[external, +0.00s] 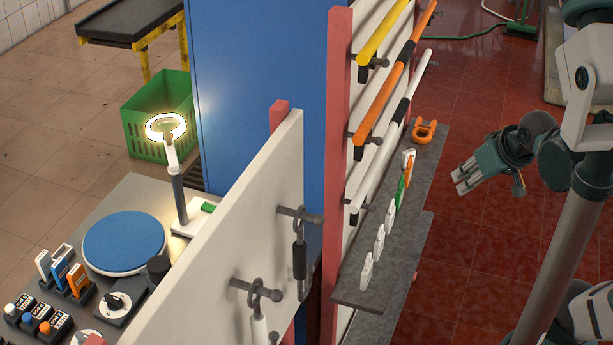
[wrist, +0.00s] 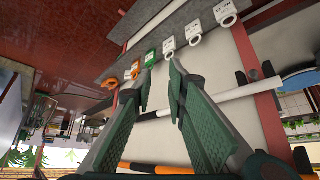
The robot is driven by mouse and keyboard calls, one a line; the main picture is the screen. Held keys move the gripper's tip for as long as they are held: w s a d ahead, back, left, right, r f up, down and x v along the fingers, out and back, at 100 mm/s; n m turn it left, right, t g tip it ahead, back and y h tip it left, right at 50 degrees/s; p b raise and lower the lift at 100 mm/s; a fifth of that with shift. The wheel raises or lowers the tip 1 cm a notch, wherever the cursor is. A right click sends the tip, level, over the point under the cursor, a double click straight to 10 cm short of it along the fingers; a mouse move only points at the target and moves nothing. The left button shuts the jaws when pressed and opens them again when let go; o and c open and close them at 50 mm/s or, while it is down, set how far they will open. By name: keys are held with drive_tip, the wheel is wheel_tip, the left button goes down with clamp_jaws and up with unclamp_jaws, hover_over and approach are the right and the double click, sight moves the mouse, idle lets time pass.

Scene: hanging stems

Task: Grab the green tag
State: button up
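The green tag (external: 401,192) stands in a row of tags along a grey shelf, between white tags and an orange-edged tag. In the wrist view the green tag (wrist: 150,58) appears just beyond my fingertips, slightly left of the middle of the gap. My gripper (external: 464,180) is to the right of the shelf, apart from the tags. In the wrist view my gripper (wrist: 161,72) has its two green fingers spread with nothing between them.
Several white tags (external: 379,241) stand nearer along the grey shelf (external: 358,297); an orange clamp-like piece (external: 424,131) lies at its far end. Yellow, orange (external: 397,86) and white bars hang on the white panel above. Floor right of the shelf is open.

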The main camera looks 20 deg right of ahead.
drive_tip(key=o, duration=1.1)
drive_tip(key=shift+o, duration=0.2)
drive_tip(key=shift+w, duration=0.15)
drive_tip(key=n+g+y+b, duration=0.2)
drive_tip(key=n+g, duration=0.1)
drive_tip(key=n, duration=0.4)
hover_over(403, 178)
drive_tip(key=s+a, duration=0.2)
drive_tip(key=s, duration=0.5)
wheel_tip(403, 178, down, 14)
drive_tip(key=r, duration=0.1)
drive_tip(key=shift+n+g+y, duration=0.5)
drive_tip(key=shift+n, duration=0.4)
drive_tip(key=w+f, duration=0.2)
drive_tip(key=f, duration=0.1)
drive_tip(key=w+d+f, duration=0.1)
drive_tip(key=w+f, duration=0.1)
drive_tip(key=f, duration=0.1)
drive_tip(key=w+d+f, duration=0.1)
drive_tip(key=w+f, duration=0.1)
drive_tip(key=f, duration=0.2)
drive_tip(key=shift+w, duration=0.1)
drive_tip(key=shift+w+d+f, duration=0.15)
drive_tip(key=shift+w+f, duration=0.1)
drive_tip(key=shift+f, duration=0.35)
